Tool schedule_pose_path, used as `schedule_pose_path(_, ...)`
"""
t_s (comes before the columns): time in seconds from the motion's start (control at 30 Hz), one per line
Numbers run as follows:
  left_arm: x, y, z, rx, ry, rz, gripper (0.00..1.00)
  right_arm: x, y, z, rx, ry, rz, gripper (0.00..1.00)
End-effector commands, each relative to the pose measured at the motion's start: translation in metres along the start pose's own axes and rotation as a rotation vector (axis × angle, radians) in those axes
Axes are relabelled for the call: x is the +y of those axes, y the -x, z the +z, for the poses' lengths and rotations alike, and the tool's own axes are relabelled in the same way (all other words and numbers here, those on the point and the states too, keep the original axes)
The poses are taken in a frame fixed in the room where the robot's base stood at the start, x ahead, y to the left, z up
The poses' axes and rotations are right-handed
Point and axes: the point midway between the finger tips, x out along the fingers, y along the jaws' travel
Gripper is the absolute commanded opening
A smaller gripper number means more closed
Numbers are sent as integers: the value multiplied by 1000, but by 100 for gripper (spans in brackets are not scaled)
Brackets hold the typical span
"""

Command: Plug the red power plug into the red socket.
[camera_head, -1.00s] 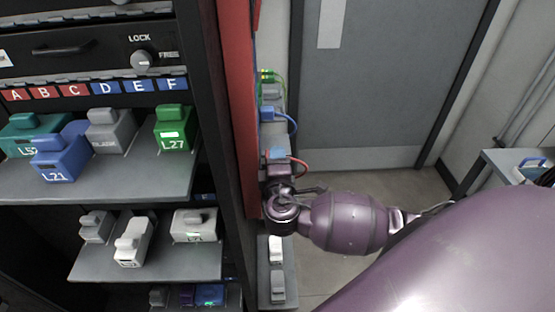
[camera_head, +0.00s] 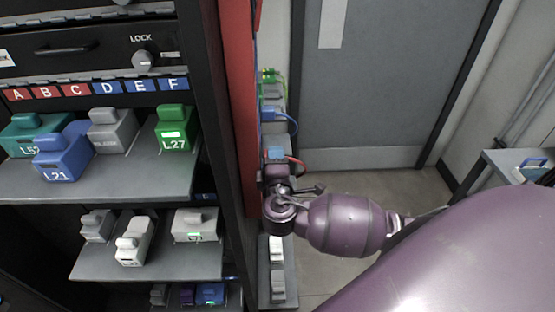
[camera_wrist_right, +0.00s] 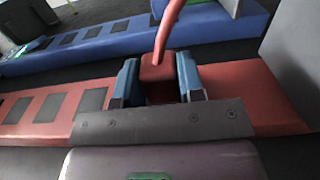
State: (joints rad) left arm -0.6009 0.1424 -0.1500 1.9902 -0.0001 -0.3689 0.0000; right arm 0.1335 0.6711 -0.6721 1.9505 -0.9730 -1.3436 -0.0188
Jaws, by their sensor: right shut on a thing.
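In the right wrist view my right gripper (camera_wrist_right: 158,80) has two blue fingers shut on a small red plug (camera_wrist_right: 157,68). A red cable (camera_wrist_right: 167,28) runs up from the plug. The plug and fingers are over a red strip (camera_wrist_right: 38,108) with a row of dark square sockets. The socket under the plug is hidden, and I cannot tell whether the plug is in it or above it. In the head view the right gripper (camera_head: 276,155) is beside the rack's side, with the red cable (camera_head: 297,162) at its right. My left gripper is not in view.
A blue strip (camera_wrist_right: 110,40) lies parallel beyond the red one. A blue plug (camera_head: 270,113) and a green plug (camera_head: 268,76) sit farther along the rack's side. Shelves with coloured blocks (camera_head: 62,155) stand at left. Open floor and a grey door (camera_head: 390,80) are at right.

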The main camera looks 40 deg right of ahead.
Motion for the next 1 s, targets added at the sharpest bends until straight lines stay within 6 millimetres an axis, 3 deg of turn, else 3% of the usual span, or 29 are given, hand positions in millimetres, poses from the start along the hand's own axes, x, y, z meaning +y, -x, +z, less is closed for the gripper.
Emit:
schedule_pose_path(0.4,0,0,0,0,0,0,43,0,0,-7,0,0,0,15)
schedule_pose_path(0.43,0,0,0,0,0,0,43,0,0,-7,0,0,0,39)
schedule_pose_path(0.6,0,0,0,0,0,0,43,0,0,-7,0,0,0,65)
schedule_pose_path(1.0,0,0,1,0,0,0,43,-1,7,-7,1,0,-2,65)
